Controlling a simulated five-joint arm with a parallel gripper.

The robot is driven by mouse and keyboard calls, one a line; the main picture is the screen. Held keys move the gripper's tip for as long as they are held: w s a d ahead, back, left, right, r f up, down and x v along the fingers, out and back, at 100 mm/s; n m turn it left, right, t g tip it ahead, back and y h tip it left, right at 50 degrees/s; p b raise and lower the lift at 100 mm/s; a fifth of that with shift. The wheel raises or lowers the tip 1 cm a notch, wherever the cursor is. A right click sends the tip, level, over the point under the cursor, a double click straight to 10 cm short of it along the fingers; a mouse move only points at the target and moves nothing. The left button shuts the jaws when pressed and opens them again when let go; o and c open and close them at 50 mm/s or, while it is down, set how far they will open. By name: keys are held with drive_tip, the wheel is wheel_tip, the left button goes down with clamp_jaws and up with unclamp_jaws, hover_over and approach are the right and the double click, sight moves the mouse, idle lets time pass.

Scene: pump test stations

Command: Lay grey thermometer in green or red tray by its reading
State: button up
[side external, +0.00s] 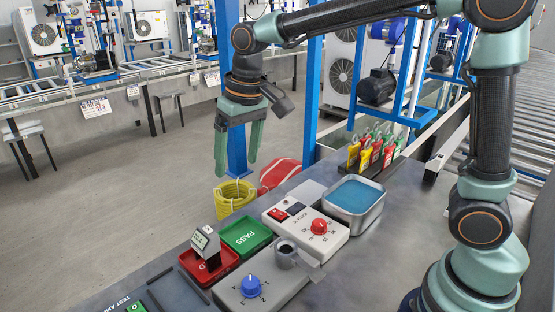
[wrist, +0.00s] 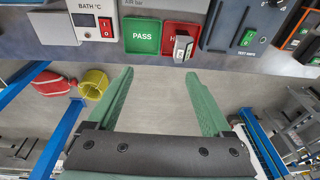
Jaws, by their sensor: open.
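The grey thermometer (side external: 207,246) stands up, slightly tilted, in the red tray (side external: 226,272). A small greenish display shows on it, too small to read surely. In the wrist view the thermometer (wrist: 182,48) covers part of the red tray's (wrist: 170,31) lettering. The green tray (side external: 262,238), marked PASS, is beside the red one and empty; it also shows in the wrist view (wrist: 142,46). My gripper (side external: 238,168) is open and empty, pointing down above and beyond the bench's far edge, clear of both trays. Its two fingers (wrist: 158,75) are spread in the wrist view.
A metal bath of blue liquid (side external: 356,196), a white unit with a red knob (side external: 320,226) and a grey unit with a blue knob (side external: 251,286) crowd the bench. A grey cup-like holder (side external: 287,253) stands between them. Red and yellow tags (side external: 365,154) stand behind.

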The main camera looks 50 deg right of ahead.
drive_tip(key=s+d+t, duration=0.3)
drive_tip(key=s+d, duration=0.8)
drive_tip(key=s, duration=0.2)
drive_tip(key=shift+r+h, duration=0.2)
drive_tip(key=shift+h, duration=0.1)
drive_tip(key=shift+d, duration=0.1)
idle(0.5)
